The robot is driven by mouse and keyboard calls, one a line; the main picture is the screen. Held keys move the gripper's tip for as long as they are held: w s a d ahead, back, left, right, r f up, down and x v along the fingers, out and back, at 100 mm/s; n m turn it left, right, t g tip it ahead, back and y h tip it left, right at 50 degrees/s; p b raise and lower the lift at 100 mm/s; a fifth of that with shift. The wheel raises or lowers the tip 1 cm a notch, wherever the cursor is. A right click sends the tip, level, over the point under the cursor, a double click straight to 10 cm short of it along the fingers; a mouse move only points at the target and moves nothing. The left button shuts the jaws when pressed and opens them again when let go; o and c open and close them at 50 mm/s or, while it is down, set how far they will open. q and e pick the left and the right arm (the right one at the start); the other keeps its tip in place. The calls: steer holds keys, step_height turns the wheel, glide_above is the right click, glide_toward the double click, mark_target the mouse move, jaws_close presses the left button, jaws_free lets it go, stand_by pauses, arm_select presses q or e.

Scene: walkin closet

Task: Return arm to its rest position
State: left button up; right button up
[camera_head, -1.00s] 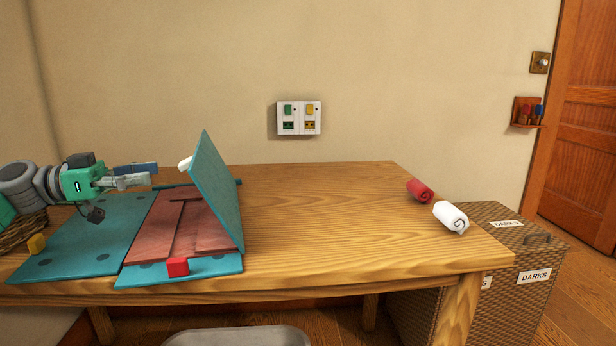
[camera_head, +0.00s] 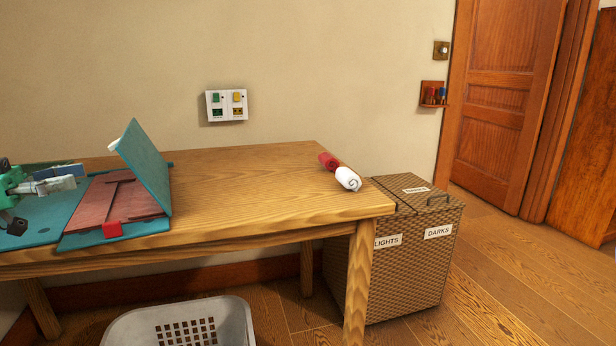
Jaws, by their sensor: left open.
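My left gripper (camera_head: 58,178) comes in at the left edge of the head view. It is open and empty, above the left part of the teal folding board (camera_head: 40,222). A folded reddish cloth (camera_head: 108,200) lies on the board's middle part. One teal panel (camera_head: 147,165) of the board stands tilted up at the cloth's right side. Most of my left arm is outside the picture. My right gripper is not in view.
A red roll (camera_head: 328,161) and a white roll (camera_head: 348,179) lie at the right end of the wooden table (camera_head: 250,190). A wicker hamper (camera_head: 400,265) stands right of it. A grey basket (camera_head: 180,322) is on the floor. Floor at the right is clear.

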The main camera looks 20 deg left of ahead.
arm_select(q)
steer(key=w+d+f+n+g, duration=0.1)
steer(key=w+d+f, duration=0.1)
steer(key=d, duration=0.4)
steer(key=w+d+f+g, duration=0.1)
steer(key=w+d+g, duration=0.15)
steer(key=d, duration=0.25)
steer(key=w+d+f+n+g+y, duration=0.1)
steer(key=d+f+n+g+y, duration=0.2)
steer(key=d+f, duration=1.35)
steer(key=s+d+f+n+g+y, duration=0.2)
steer(key=s+d+f+y, duration=0.1)
steer(key=s+f, duration=0.65)
steer(key=s+d+f+n+g+y, duration=0.2)
steer(key=s+d+f+g, duration=0.15)
steer(key=s+f, duration=0.6)
steer(key=s+a+f+y, duration=0.5)
steer(key=s+a+f, duration=0.3)
steer(key=f, duration=0.1)
step_height(320, 180, up, 12)
steer(key=p, duration=1.2)
steer(key=shift+s+a+r+n+y, duration=0.25)
steer(key=shift+s+n+y, duration=0.05)
steer(key=shift+n, duration=0.1)
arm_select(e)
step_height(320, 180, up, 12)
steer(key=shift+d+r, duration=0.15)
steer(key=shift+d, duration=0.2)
